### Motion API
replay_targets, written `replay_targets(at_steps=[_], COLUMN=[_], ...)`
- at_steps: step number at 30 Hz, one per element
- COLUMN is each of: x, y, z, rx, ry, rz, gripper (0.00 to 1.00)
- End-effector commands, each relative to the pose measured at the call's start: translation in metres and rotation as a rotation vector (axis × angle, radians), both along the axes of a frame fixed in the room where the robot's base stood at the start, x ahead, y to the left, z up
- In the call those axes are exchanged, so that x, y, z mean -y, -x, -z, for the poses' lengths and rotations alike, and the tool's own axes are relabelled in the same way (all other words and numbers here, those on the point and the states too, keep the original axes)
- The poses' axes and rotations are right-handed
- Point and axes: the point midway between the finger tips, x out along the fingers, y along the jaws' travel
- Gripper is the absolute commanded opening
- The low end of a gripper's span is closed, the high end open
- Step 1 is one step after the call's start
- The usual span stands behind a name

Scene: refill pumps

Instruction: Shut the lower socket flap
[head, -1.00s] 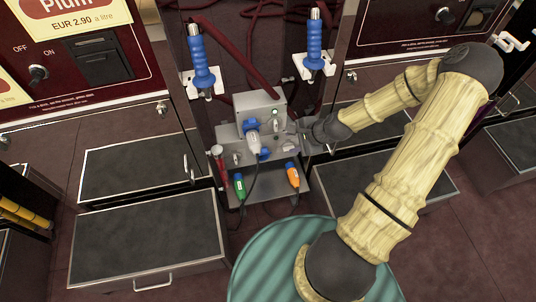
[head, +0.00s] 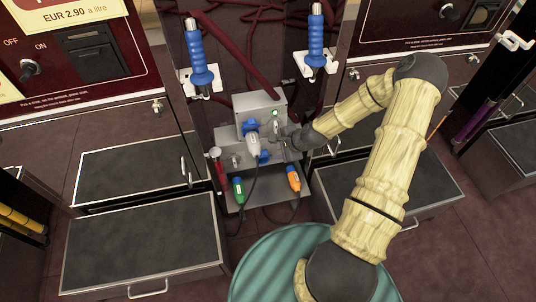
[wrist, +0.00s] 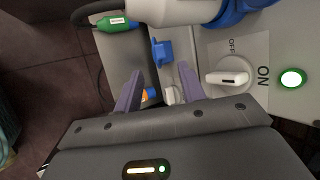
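The lower socket's blue flap (head: 264,156) is on the lower grey box, under the white plug in the head view. In the wrist view the blue flap (wrist: 162,52) stands out from the grey box, so it looks open. My gripper (head: 287,146) is at the right side of the boxes. In the wrist view its two purple fingers (wrist: 160,88) are apart with nothing held between them. The flap lies just beyond the fingertips, with no contact visible. The socket opening behind the flap cannot be made out.
A white plug (head: 252,143) sits in the upper socket, close by. An ON/OFF knob (wrist: 228,78) and a green lamp (wrist: 291,78) are beside my fingers. Two blue-handled nozzles (head: 198,66) (head: 315,45) hang above.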

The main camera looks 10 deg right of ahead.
Motion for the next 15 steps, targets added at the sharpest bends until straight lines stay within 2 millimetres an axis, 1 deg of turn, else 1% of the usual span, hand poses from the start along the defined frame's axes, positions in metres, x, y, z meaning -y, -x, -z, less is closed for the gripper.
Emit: replay_targets(at_steps=[1,7,12,15], x=[-0.005,-0.018,-0.025,-0.026], y=[-0.004,-0.02,-0.029,-0.031], z=[0.011,0.039,0.053,0.055], rx=[-0.001,0.0,0.0,0.0], ry=[0.0,-0.001,0.0,0.0], rz=[-0.003,-0.003,-0.001,-0.001], gripper=[0.4,0.4,0.4,0.4])
